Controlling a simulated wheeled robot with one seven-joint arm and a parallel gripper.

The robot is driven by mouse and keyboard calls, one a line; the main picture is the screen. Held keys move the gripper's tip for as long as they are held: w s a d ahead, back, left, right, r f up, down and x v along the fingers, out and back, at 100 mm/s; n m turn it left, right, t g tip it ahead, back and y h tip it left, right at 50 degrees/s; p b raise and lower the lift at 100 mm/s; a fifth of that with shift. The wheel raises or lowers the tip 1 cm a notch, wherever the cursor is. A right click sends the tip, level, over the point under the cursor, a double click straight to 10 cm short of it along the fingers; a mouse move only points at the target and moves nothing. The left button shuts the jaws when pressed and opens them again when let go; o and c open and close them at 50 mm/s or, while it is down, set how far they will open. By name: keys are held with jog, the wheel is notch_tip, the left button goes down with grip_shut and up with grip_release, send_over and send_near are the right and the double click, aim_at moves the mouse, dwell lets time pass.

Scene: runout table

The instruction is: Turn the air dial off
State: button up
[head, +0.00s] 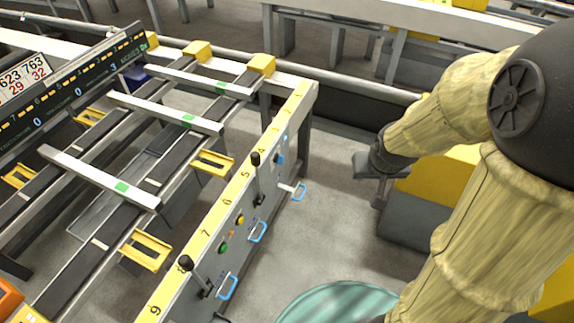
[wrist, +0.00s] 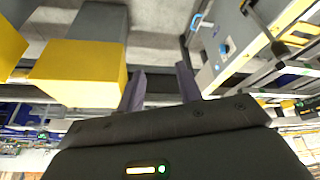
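A small blue dial (head: 279,158), which looks like the air dial, is on the front face of the grey control panel, near its far end. It also shows in the wrist view (wrist: 224,48), at upper right; its pointer setting is too small to read. My gripper (head: 378,180) is to the right of the panel in the head view, clear of it and apart from the dial. In the wrist view my gripper (wrist: 160,88) has its two fingers spread with nothing between them.
A yellow-topped grey block (wrist: 85,75) is left of my fingers. Bare floor (head: 335,215) lies between panel and arm.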

aim_at(283, 159)
jog(key=w+a+f+n+t+y+b, duration=0.1)
jog(key=w+f+t+y+b, duration=0.1)
jog(key=w+f+b, duration=0.45)
jog(key=w+f+n+t+y+b, duration=0.2)
jog(key=w+f+t, duration=0.1)
jog(key=w, duration=0.7)
jog(key=w+a+f+n+t+y+b, duration=0.1)
jog(key=w+f+t+y+b, duration=0.1)
jog(key=w+f+b, duration=0.5)
jog(key=a+f+n+g+y+b, duration=0.3)
jog(key=f+y+b, duration=0.6)
jog(key=f, duration=0.6)
jog(key=n+g+y, duration=0.2)
jog(key=shift+w+f+n+g, duration=0.2)
jog(key=shift+w+n+g, duration=0.1)
jog(key=shift+a, duration=0.15)
jog(key=b+x, duration=0.1)
jog(key=x, duration=0.7)
jog(key=b+x, duration=0.1)
jog(key=x, duration=0.8)
jog(key=shift+w+a+r+b, duration=0.1)
jog(key=shift+a+r+b, duration=0.1)
jog(key=shift+b, duration=0.2)
jog(key=shift+c, duration=0.3)
